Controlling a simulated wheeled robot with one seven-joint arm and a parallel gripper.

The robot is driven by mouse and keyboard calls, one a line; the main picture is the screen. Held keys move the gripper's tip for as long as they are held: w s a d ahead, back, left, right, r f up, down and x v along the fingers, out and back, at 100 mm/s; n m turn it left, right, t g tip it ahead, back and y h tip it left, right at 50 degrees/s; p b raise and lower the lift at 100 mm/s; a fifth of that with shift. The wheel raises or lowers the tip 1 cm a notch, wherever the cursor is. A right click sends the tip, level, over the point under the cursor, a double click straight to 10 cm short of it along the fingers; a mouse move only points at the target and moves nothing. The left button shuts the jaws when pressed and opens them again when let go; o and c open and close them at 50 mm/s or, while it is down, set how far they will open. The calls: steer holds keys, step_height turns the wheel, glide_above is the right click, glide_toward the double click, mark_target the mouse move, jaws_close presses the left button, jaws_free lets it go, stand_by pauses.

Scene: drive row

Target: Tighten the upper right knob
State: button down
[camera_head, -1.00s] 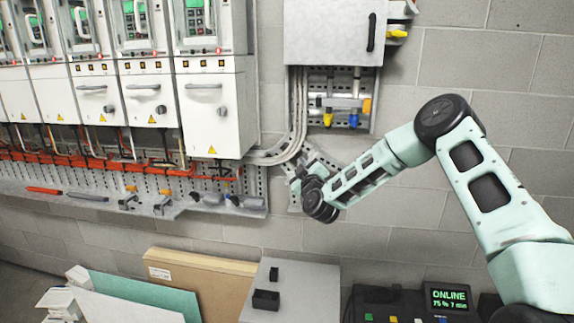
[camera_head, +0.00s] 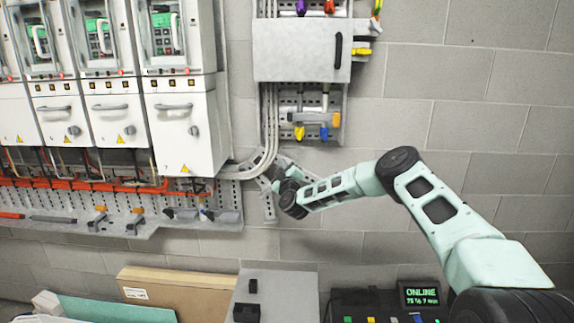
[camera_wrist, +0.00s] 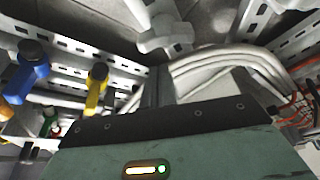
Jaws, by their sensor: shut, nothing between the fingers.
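My gripper (camera_head: 277,168) is at the wall, just right of the bend of grey conduits, below the grey box. In the wrist view its narrow fingers (camera_wrist: 158,88) are together and empty. A pale grey lobed knob (camera_wrist: 165,34) is just beyond the fingertips in the wrist view, with a visible gap. In the head view this knob cannot be made out near my gripper. I cannot tell whether it is the upper right one of a group. A blue handle (camera_wrist: 27,72) and a yellow handle (camera_wrist: 97,85) are to its left.
A grey box (camera_head: 300,52) hangs above, with pipes and an orange fitting (camera_head: 336,119) below it. White cabinets (camera_head: 186,130) and a tool shelf (camera_head: 150,220) lie left. Boards (camera_head: 190,278) lean below. The block wall right of my arm is bare.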

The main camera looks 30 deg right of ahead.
steer(key=shift+s+d+f+p, duration=0.3)
steer(key=shift+s+d+f, duration=0.15)
steer(key=shift+f, duration=0.2)
steer(key=shift+f+b, duration=0.1)
steer(key=shift+b, duration=0.5)
